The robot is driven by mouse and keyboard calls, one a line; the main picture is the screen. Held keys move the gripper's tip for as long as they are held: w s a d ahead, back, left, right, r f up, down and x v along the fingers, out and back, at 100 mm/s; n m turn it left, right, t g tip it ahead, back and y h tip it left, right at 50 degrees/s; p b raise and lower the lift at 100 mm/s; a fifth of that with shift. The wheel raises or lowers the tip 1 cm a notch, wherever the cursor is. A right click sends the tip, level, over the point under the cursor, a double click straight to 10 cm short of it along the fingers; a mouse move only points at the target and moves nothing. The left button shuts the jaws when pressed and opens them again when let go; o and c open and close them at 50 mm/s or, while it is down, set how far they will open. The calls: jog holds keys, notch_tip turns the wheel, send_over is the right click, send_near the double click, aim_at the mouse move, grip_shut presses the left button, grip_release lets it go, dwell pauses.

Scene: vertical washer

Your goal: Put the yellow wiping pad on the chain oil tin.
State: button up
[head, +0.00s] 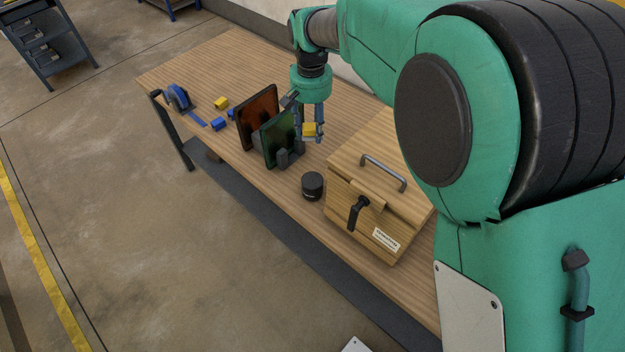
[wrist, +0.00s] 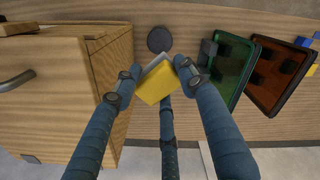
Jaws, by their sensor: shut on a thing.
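My gripper (head: 310,138) is shut on the yellow wiping pad (head: 310,129), holding it above the table. In the wrist view the pad (wrist: 155,84) sits tilted between the fingertips of my gripper (wrist: 155,80), with a pale grey layer along one side. A short dark round tin (head: 312,186), apparently the chain oil tin, stands on the table in front of the wooden box's left side. In the wrist view the tin (wrist: 160,39) shows as a dark disc just beyond the pad, apart from it. Its label is not readable.
A wooden box (head: 355,172) with handle and latch stands right of the tin. Green (head: 279,135) and orange (head: 259,116) upright panels stand left of my gripper. A yellow block (head: 221,103), blue blocks (head: 218,124) and a blue tape dispenser (head: 178,97) lie farther left.

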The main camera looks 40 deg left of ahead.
notch_tip(320, 180, down, 12)
jog(key=shift+r, duration=0.2)
jog(key=shift+f, duration=0.1)
send_over(312, 180)
jog(key=shift+a+f+b, duration=0.1)
jog(key=shift+f+b, duration=0.25)
jog(key=shift+f, duration=2.05)
jog(key=shift+f+b, duration=0.4)
jog(key=shift+f, duration=2.1)
jog(key=shift+f, duration=0.1)
jog(key=o, duration=0.9)
jog(key=shift+o, duration=0.3)
